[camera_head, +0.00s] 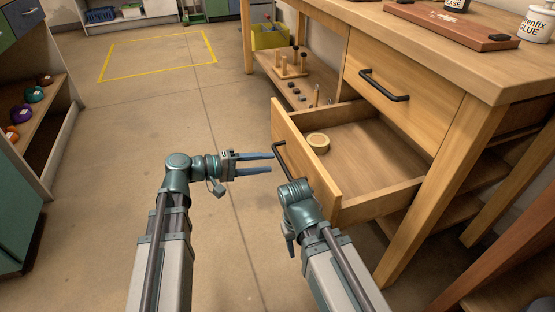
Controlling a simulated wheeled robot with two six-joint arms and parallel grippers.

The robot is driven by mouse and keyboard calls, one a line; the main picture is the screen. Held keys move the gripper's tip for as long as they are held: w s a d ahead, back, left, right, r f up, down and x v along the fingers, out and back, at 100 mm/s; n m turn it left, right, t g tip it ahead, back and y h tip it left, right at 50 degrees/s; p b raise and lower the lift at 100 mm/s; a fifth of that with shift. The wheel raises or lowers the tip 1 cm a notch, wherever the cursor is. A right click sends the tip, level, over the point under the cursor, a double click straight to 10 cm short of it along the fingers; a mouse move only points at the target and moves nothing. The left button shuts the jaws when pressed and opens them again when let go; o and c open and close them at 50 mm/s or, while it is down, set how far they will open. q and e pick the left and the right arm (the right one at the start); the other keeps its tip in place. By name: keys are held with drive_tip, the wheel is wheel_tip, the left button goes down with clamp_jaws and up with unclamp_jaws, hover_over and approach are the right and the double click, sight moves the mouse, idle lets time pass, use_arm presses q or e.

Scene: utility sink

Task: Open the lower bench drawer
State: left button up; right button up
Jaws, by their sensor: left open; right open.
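The lower bench drawer (330,205) is pulled out from the wooden bench, and its inside shows. A roll of yellow tape (318,142) lies in it towards the left. Its black bar handle (279,156) is on the drawer front; the near end is hidden by my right gripper. My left gripper (271,163) is open and empty, its fingers pointing right, with the tips just left of the handle. My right gripper (297,190) is at the near end of the handle, in front of the drawer. Its fingers are mostly hidden, and I cannot tell whether they touch the handle.
A closed upper drawer (402,82) with a black handle sits above. The benchtop holds a wooden board (440,22) and a glue pot (537,22). A low shelf holds a peg stand (291,67) and a yellow bin (268,37).

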use_arm(q)
drive_tip(key=p+v, duration=0.1)
drive_tip(key=v, duration=0.7)
use_arm(e)
drive_tip(key=shift+r, duration=0.85)
use_arm(q)
drive_tip(key=shift+a, duration=0.2)
